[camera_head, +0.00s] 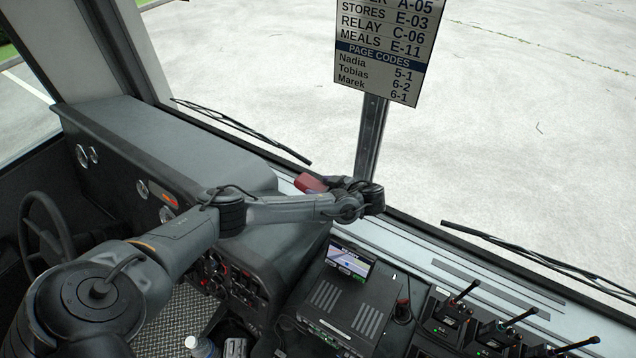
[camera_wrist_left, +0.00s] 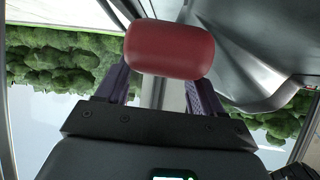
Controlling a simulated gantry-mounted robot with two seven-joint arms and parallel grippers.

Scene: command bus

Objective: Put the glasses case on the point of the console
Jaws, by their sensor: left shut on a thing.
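A dark red, rounded glasses case (camera_head: 310,183) is held near the windscreen in the head view. My left gripper (camera_head: 325,182) is shut on it, above the right end of the grey console (camera_head: 165,135). In the left wrist view the red case (camera_wrist_left: 170,48) lies across the gripper's two fingers (camera_wrist_left: 162,80). Part of the case is hidden behind the gripper and wrist in the head view. It cannot be told from these frames whether the case touches anything below. My right gripper is not in view.
A post with a sign (camera_head: 385,50) stands behind the gripper. A radio unit with a screen (camera_head: 350,262) sits below right, with several handheld radios (camera_head: 447,318) beside it. A steering wheel (camera_head: 42,235) is at left. The console top is mostly clear.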

